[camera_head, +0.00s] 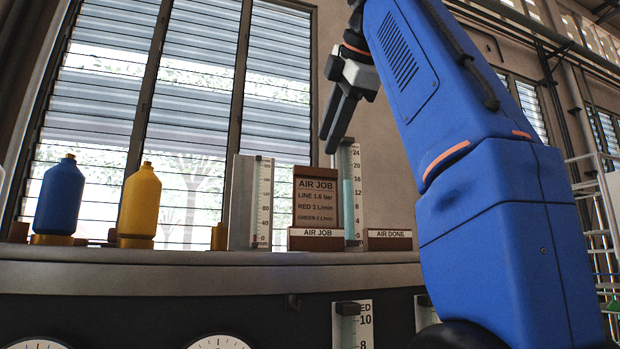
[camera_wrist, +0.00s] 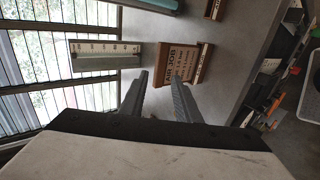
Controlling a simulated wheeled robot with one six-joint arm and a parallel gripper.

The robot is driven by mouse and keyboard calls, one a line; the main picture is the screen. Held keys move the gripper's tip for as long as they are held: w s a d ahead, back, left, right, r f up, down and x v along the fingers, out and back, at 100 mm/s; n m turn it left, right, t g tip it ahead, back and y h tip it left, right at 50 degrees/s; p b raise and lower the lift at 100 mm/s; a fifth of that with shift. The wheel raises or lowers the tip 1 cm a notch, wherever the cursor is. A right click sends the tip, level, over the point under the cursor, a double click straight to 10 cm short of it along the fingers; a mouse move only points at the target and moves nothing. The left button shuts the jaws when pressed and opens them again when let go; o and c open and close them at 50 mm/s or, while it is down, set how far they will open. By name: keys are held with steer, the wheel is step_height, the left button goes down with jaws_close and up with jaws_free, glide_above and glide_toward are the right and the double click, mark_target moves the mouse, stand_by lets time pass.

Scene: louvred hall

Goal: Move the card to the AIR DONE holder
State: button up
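The card (camera_head: 318,200) is a brown upright plate reading AIR JOB, with lines for LINE, RED and GREEN. It stands in the AIR JOB holder (camera_head: 316,240) on the shelf. The AIR DONE holder (camera_head: 389,241) is to its right and shows no card. My gripper (camera_head: 332,143) is above the card, its fingers pointing down and apart from it. In the wrist view my gripper (camera_wrist: 158,80) is open with nothing between its fingers, and the card (camera_wrist: 176,68) shows beyond the right fingertip. A holder at that view's top edge is cut off.
A gauge with a scale (camera_head: 263,203) stands left of the card. A tall flow tube (camera_head: 349,190) stands close behind its right side. A blue bottle (camera_head: 59,197) and a yellow bottle (camera_head: 140,202) stand farther left. The curved shelf edge (camera_head: 200,275) runs in front.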

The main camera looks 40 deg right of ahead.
mark_target(317, 170)
steer(key=shift+x, duration=4.85)
jaws_close()
steer(key=shift+w+f, duration=0.1)
steer(key=shift+f, duration=0.05)
